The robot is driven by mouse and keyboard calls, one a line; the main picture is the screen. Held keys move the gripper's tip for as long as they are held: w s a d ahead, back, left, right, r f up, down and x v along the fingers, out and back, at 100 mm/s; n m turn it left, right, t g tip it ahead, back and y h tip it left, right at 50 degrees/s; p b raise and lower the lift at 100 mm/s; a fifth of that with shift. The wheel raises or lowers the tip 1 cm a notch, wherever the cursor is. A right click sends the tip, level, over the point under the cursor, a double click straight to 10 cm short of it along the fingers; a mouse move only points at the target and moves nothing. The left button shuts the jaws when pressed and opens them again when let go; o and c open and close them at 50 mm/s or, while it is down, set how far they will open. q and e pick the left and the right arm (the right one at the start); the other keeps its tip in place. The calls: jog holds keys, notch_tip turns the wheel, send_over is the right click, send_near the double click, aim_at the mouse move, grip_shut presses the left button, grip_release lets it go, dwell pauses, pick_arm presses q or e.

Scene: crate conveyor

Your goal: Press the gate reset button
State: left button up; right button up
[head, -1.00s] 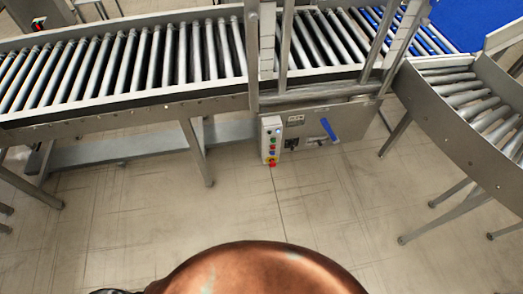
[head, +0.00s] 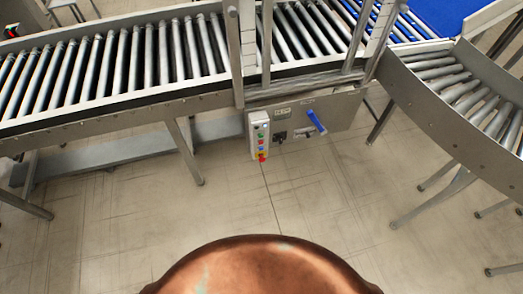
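A narrow grey control box (head: 260,136) with a column of several small coloured buttons hangs below the conveyor frame at the gate posts. Its buttons include green, blue and red ones, with a red and yellow one at the bottom (head: 262,157). Which of them is the gate reset button I cannot tell at this size. Neither of my grippers shows in the head view. Nothing is seen touching the box.
A roller conveyor (head: 120,110) runs across the top, with upright gate posts (head: 235,50) above the box. A panel with a blue handle (head: 316,121) is beside the box. A curved roller section (head: 465,105) stands at right. Open floor (head: 200,220) lies in front.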

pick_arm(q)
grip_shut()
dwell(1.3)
